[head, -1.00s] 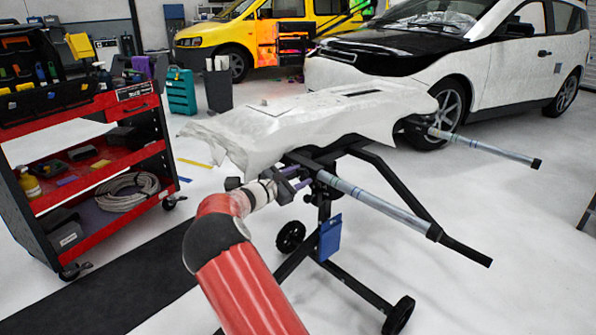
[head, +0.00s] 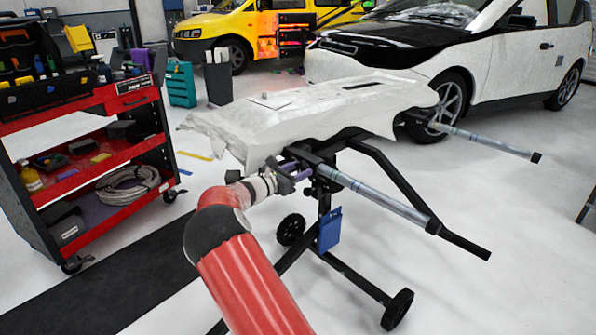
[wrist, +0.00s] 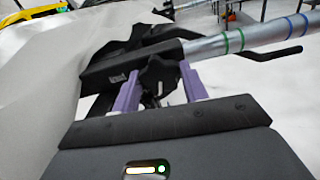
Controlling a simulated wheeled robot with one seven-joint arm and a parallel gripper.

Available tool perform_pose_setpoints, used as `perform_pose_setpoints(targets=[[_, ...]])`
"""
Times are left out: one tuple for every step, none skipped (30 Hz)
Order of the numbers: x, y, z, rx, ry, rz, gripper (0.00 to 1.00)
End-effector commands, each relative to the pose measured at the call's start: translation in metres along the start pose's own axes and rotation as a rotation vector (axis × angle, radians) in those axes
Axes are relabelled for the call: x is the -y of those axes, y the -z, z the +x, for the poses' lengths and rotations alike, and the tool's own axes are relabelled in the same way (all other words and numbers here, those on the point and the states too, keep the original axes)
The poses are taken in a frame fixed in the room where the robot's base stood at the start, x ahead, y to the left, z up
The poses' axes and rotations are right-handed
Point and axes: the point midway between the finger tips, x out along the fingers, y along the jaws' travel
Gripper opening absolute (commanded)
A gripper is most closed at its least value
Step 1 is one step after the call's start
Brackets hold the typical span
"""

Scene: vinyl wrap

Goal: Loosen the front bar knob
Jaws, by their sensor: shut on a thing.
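My gripper (wrist: 158,92) has two purple fingers, one on each side of a dark knob (wrist: 158,76) under the black bar socket in the wrist view. It is shut on this knob, and the fingers hide part of it. In the head view my gripper (head: 300,172) is at the near end of the stand, below the draped panel. The front bar (head: 378,199) is a grey tube that runs from the socket toward the lower right. It also shows in the wrist view (wrist: 210,46) with green and blue bands.
A white-wrapped panel (head: 310,110) lies on the black wheeled stand (head: 350,280). A second bar (head: 485,142) sticks out at the far side. A red tool cart (head: 95,105) stands at left. A white car (head: 500,60) is behind.

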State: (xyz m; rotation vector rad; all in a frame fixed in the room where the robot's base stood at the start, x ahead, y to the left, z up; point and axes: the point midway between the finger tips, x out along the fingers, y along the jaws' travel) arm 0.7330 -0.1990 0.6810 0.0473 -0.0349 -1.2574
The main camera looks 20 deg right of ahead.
Motion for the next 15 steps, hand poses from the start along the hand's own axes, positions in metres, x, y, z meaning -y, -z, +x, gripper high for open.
perform_pose_setpoints(targets=[[-0.0009, 0.0010, -0.0008, -0.002, -0.003, -0.003, 0.21], [-0.0009, 0.0010, -0.0008, -0.002, -0.003, -0.002, 0.21], [-0.0009, 0.0011, -0.0008, -0.002, -0.003, -0.002, 0.21], [-0.0009, 0.0011, -0.0008, -0.002, -0.003, -0.002, 0.21], [-0.0009, 0.0011, -0.0008, -0.002, -0.003, -0.002, 0.21], [-0.0009, 0.0011, -0.0008, -0.002, -0.003, -0.002, 0.47], [-0.0009, 0.0011, -0.0008, -0.002, -0.003, -0.002, 0.51], [-0.0008, 0.0010, -0.0007, -0.002, -0.003, -0.002, 0.55], [-0.0007, 0.0009, -0.0007, -0.002, -0.003, -0.002, 0.60], [-0.0006, 0.0009, -0.0006, -0.001, -0.002, -0.002, 0.64], [-0.0006, 0.0008, -0.0005, -0.001, -0.002, -0.001, 0.65], [-0.0005, 0.0007, -0.0005, -0.001, -0.002, -0.001, 0.65], [-0.0004, 0.0006, -0.0004, -0.001, -0.002, -0.001, 0.65], [-0.0004, 0.0006, -0.0004, -0.001, -0.001, -0.001, 0.65], [-0.0003, 0.0005, -0.0003, -0.001, -0.001, -0.001, 0.65]])
